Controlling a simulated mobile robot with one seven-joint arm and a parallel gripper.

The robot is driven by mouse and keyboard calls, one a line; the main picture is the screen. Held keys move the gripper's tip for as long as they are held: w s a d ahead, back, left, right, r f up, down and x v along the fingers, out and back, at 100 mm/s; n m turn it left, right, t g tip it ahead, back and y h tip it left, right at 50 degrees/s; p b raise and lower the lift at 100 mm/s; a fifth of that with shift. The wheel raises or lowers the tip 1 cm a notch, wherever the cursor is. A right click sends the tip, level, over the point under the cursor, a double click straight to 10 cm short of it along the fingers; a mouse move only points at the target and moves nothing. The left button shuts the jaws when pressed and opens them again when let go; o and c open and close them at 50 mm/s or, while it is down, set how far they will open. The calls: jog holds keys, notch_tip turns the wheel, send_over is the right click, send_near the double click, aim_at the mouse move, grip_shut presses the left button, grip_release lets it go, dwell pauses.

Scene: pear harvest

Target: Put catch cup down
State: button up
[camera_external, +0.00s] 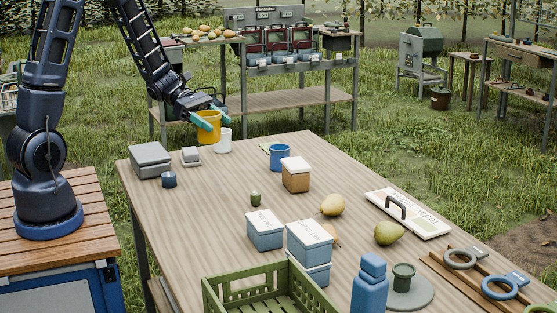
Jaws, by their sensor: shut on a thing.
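My gripper (207,113) is at the back left of the wooden table (200,205), its teal fingers at the rim of a yellow cup (208,128). It is shut on this cup, which looks like the catch cup and is roughly upright. The cup shows at the table's back edge. I cannot tell whether its base touches the tabletop. A white cup (223,141) stands just right of it and overlaps its lower right side in the picture. The far fingertip contact is too small to see clearly.
A grey box (150,160), small grey box (191,155) and dark blue cup (169,180) stand left. A blue mug (280,158) and tan box (296,175) stand right. Pears, lidded boxes and a green crate (215,296) are nearer. The left-middle tabletop is clear.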

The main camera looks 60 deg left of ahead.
jog(key=w+a+r+m+g, duration=0.1)
jog(key=w+a+r, duration=0.15)
jog(key=w, duration=1.05)
notch_tip(320, 180, up, 5)
jog(key=m+g+h, duration=0.1)
send_over(300, 164)
notch_tip(300, 164, down, 19)
jog(key=shift+f, duration=0.1)
jog(key=shift+f, duration=0.1)
jog(key=o, duration=0.9)
jog(key=shift+o, duration=0.2)
